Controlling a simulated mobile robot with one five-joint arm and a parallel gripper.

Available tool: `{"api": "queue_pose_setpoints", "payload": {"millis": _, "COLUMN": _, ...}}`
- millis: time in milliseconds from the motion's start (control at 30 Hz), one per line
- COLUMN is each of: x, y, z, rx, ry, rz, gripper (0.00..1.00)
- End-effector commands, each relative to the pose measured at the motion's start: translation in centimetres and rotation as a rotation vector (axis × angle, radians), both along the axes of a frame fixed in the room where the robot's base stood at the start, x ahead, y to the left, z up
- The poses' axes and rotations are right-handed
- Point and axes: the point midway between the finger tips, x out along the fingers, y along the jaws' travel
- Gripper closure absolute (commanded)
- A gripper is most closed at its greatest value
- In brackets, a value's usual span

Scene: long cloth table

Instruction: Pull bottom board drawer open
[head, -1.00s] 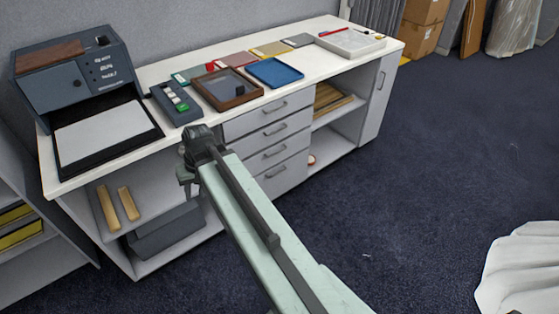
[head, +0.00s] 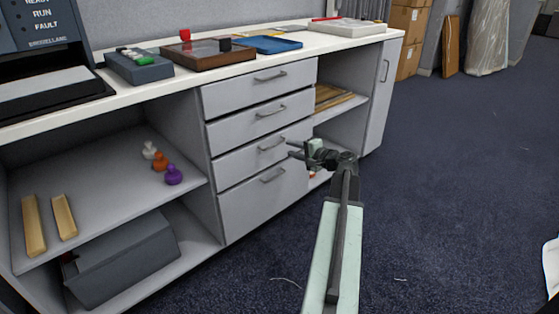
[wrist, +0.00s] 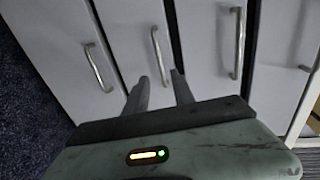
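The grey cabinet has a stack of drawers, all flush and closed. The bottom drawer (head: 255,205) has a silver bar handle (head: 273,175). In the wrist view the drawers appear turned sideways, and the bottom drawer's handle (wrist: 97,68) is the leftmost, with the floor beyond it. My gripper (head: 293,150) is in front of the lower drawers, to the right of their handles. In the wrist view its two fingers (wrist: 158,86) are apart and empty, pointing at the handle of the drawer above the bottom one (wrist: 159,57). No handle is held.
Open shelves flank the drawers; the left shelf (head: 100,178) holds wooden blocks, small coloured figures and a grey box (head: 125,260) below. A wooden tray (head: 200,55), a blue tray (head: 270,44) and a button box (head: 138,67) stand on the white top. Carpet (head: 440,200) at right is clear.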

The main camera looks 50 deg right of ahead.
Motion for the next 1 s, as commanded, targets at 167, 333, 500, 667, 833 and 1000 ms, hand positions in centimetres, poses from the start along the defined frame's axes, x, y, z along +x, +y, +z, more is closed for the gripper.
{"api": "queue_pose_setpoints", "payload": {"millis": 167, "x": -0.3, "y": -0.6, "z": 0.1, "rx": 0.003, "ry": -0.006, "rz": -0.011, "gripper": 0.7}}
{"api": "queue_pose_setpoints", "payload": {"millis": 333, "x": 0.9, "y": -1.1, "z": -0.3, "rx": 0.003, "ry": -0.005, "rz": -0.014, "gripper": 0.7}}
{"api": "queue_pose_setpoints", "payload": {"millis": 500, "x": 3.7, "y": -1.5, "z": -1.1, "rx": 0.001, "ry": -0.004, "rz": -0.017, "gripper": 0.7}}
{"api": "queue_pose_setpoints", "payload": {"millis": 667, "x": 6.2, "y": -1.7, "z": -1.5, "rx": 0.002, "ry": -0.004, "rz": -0.019, "gripper": 0.7}}
{"api": "queue_pose_setpoints", "payload": {"millis": 833, "x": 6.6, "y": -1.7, "z": -1.5, "rx": 0.002, "ry": -0.004, "rz": -0.022, "gripper": 0.7}}
{"api": "queue_pose_setpoints", "payload": {"millis": 1000, "x": 6.5, "y": -1.7, "z": -1.5, "rx": 0.002, "ry": -0.004, "rz": -0.022, "gripper": 0.86}}
